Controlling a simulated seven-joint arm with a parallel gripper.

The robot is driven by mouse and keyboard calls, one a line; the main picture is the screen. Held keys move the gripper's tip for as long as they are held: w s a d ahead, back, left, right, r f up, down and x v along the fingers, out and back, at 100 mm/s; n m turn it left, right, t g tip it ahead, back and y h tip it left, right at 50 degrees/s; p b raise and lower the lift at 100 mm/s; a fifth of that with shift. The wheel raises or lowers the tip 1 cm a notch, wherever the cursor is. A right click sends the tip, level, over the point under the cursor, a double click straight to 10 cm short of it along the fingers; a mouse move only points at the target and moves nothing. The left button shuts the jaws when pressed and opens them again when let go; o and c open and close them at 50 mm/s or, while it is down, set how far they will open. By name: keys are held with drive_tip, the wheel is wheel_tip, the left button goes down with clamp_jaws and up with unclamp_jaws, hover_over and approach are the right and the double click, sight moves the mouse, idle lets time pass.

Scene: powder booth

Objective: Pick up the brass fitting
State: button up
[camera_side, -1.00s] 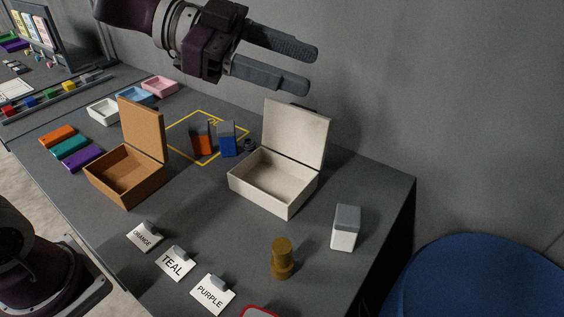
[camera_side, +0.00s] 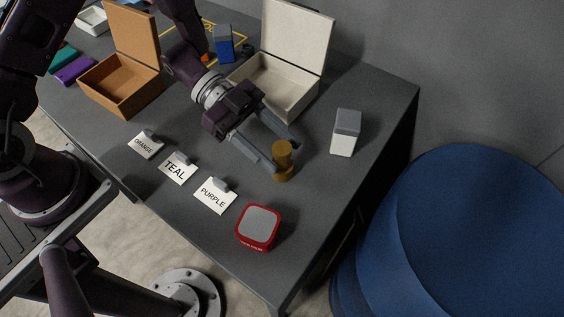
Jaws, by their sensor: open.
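The brass fitting (camera_side: 283,161) is a short, gold-brown stepped cylinder. It stands upright on the grey table, near its right part. My gripper (camera_side: 284,156) is low over the table with its two grey fingers apart. The fingers point toward the fitting from the upper left. One fingertip is close to the fitting's left side and the other is above and behind it. I cannot tell whether either finger touches the fitting.
A white box with a grey top (camera_side: 345,132) stands right of the fitting. A red block with a grey top (camera_side: 258,227) lies nearer the front edge. Label cards, one reading PURPLE (camera_side: 213,196), stand to the left. An open cream box (camera_side: 297,100) is behind my gripper; an open brown box (camera_side: 122,88) is farther left.

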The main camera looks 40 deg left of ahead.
sight(288, 164)
drive_tip(key=x, duration=0.5)
drive_tip(key=shift+s+f, duration=0.1)
drive_tip(key=shift+s, duration=0.25)
clamp_jaws()
